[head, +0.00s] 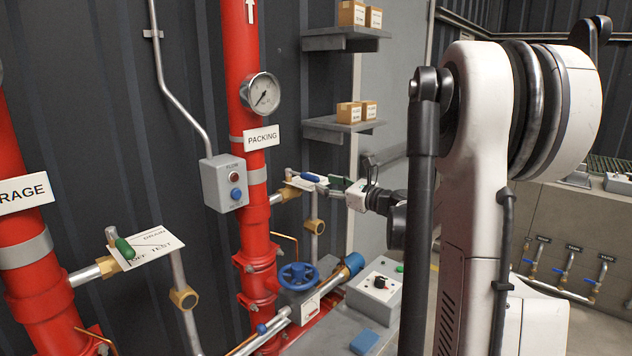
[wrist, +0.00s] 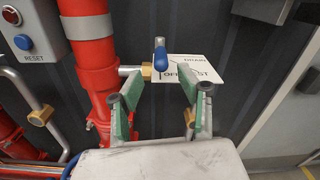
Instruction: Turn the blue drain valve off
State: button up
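The blue drain valve handle (head: 313,177) is a short blue lever above a white label plate (head: 301,184) on the red PACKING pipe. No contact shows. In the head view, my gripper (head: 337,184) is just right of the handle. The exact gap cannot be told.
A green-handled valve (head: 124,248) is on the left red pipe. A switch box (head: 223,184) and a gauge (head: 260,93) are left of and above the blue valve. A blue handwheel (head: 298,276) is below. Shelves with boxes (head: 349,112) are above my gripper.

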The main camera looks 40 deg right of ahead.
jog(key=shift+s+d, duration=0.15)
jog(key=shift+s, duration=0.85)
jog(key=s+a+f+n+g, duration=0.1)
jog(key=s+a+n+g, duration=0.1)
jog(key=a+n, duration=0.5)
jog(key=s+a+f+n+g+y, duration=0.1)
jog(key=s+a+n+g, duration=0.2)
jog(key=a, duration=0.9)
jog(key=s+a+f+n+g, duration=0.15)
jog(key=a+n, duration=0.25)
jog(key=a, duration=0.5)
jog(key=s+a+f+n+g+h, duration=0.1)
jog(key=s+a+f+n, duration=0.1)
jog(key=s+n, duration=0.4)
jog(key=s+a+f+n+g+h, duration=0.1)
jog(key=s+a+n, duration=0.3)
jog(key=s, duration=0.4)
jog(key=s+a+f+n+g+h, duration=0.2)
jog(key=s+a+f+n, duration=0.1)
jog(key=s+n, duration=0.4)
jog(key=shift+a+f+n, duration=0.25)
jog(key=shift+n, duration=0.05)
jog(key=shift+o, duration=0.5)
jog(key=shift+s, duration=0.1)
